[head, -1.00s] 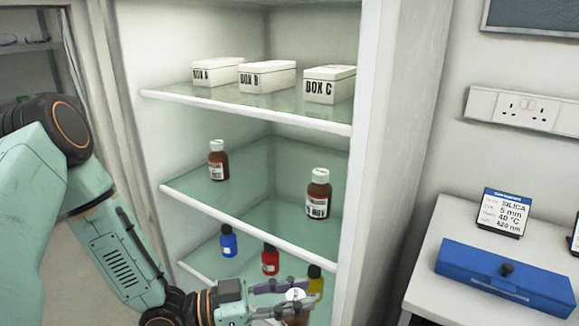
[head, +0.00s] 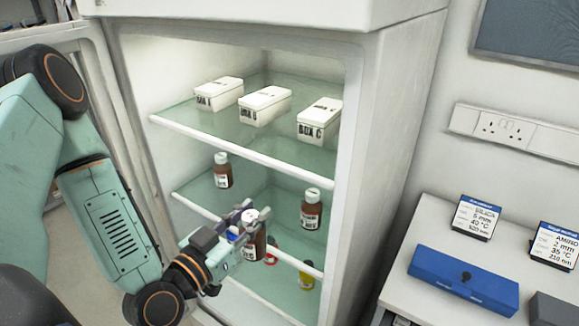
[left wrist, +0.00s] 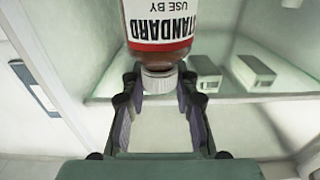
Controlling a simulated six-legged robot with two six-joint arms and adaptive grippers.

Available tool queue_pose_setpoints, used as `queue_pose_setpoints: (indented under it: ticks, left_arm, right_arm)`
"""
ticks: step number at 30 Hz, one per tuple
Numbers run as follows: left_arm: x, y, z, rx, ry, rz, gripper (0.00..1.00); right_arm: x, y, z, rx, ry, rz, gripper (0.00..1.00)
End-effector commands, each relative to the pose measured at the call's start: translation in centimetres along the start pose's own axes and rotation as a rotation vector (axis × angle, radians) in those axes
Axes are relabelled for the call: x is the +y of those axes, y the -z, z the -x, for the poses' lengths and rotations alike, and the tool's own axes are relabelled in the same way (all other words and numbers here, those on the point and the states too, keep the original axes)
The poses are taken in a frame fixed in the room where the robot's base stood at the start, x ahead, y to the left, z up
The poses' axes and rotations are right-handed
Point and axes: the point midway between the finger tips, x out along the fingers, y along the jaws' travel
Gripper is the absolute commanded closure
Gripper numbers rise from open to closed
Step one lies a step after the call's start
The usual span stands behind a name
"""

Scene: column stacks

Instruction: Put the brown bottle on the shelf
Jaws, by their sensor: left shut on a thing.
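My left gripper (head: 247,216) is shut on the white cap of a brown bottle (head: 259,245), which hangs in front of the middle shelf (head: 283,215) of the open cabinet. The held bottle also shows in the left wrist view (left wrist: 160,40), upside down in the picture, with a white label and its cap between my fingers (left wrist: 160,88). In the head view, two other brown bottles stand on the middle shelf, one at the left (head: 222,176) and one at the right (head: 311,214). My right gripper is out of view.
The upper shelf (head: 235,150) carries white boxes A (head: 219,94), B (head: 265,106) and C (head: 319,121). Yellow (head: 306,276), red (head: 271,256) and partly hidden blue (head: 232,235) bottles stand below. Free room shows between the two middle-shelf bottles. A blue case (head: 463,281) lies on the right-hand counter.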

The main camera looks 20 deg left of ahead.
Motion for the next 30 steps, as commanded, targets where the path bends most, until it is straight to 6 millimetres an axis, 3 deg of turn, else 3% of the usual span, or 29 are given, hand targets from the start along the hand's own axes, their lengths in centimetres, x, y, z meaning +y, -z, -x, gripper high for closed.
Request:
queue_pose_setpoints:
  ticks: [3, 9, 30]
  left_arm:
    - [-2.2, 1.4, 1.0, -0.002, 0.135, 0.000, 1.00]
    - [-4.2, 1.8, 1.6, 0.003, 0.248, 0.000, 1.00]
    - [-4.2, 1.4, -5.2, 0.009, 0.251, -0.002, 1.00]
  right_arm:
    - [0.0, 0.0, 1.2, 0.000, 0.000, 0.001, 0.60]
    - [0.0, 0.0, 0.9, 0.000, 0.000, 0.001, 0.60]
    - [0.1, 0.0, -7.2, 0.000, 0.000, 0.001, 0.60]
